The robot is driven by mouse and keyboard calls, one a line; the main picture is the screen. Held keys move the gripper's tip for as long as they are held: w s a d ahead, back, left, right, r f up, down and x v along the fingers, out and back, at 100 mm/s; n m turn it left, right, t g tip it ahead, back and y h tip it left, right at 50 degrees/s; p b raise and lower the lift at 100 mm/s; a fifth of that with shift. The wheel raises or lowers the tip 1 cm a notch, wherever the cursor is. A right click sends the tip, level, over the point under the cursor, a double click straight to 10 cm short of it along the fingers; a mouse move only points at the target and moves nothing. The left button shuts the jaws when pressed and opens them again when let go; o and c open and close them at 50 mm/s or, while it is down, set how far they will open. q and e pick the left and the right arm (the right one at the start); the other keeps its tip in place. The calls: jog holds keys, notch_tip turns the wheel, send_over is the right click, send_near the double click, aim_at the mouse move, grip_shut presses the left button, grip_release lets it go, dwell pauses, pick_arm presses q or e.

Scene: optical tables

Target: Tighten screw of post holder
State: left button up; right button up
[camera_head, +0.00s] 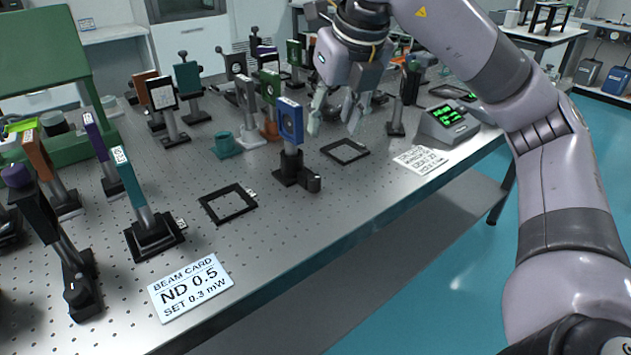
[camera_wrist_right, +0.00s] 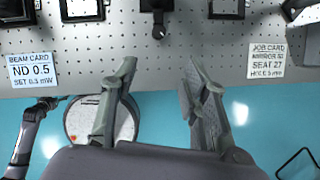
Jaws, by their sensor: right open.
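A post with a blue-framed mount (camera_head: 290,122) stands upright in a black post holder (camera_head: 287,170) near the table's front edge. A short dark knob (camera_head: 314,182) sticks out at its base; this knob also shows in the right wrist view (camera_wrist_right: 158,32). My right gripper (camera_head: 334,115) is open and empty, above the table, to the right of the blue mount in the head view. In the right wrist view, its spread fingers (camera_wrist_right: 160,68) lie below the knob, with nothing between them. My left gripper is not in the head view; a small dark arm end (camera_wrist_right: 58,99) shows in the wrist view, unclear.
Empty black frames (camera_head: 228,203) and (camera_head: 345,151) lie either side of the holder. A beam card (camera_head: 190,288) and a job card (camera_head: 421,159) lie along the front edge. Several other mounted posts crowd behind and left. A display box (camera_head: 449,121) stands right.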

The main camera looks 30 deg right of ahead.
jog(key=b, duration=0.2)
send_near(316, 179)
pick_arm(q)
notch_tip(316, 179, up, 13)
jog(key=w+b, duration=0.1)
jog(key=w, duration=0.2)
jog(key=shift+t+b, duration=0.35)
jog(key=shift+t, duration=0.05)
pick_arm(e)
jog(key=x, duration=1)
jog(key=shift+w, duration=0.1)
pick_arm(q)
jog(key=shift+d, duration=0.1)
pick_arm(e)
jog(key=shift+c, duration=0.3)
grip_shut()
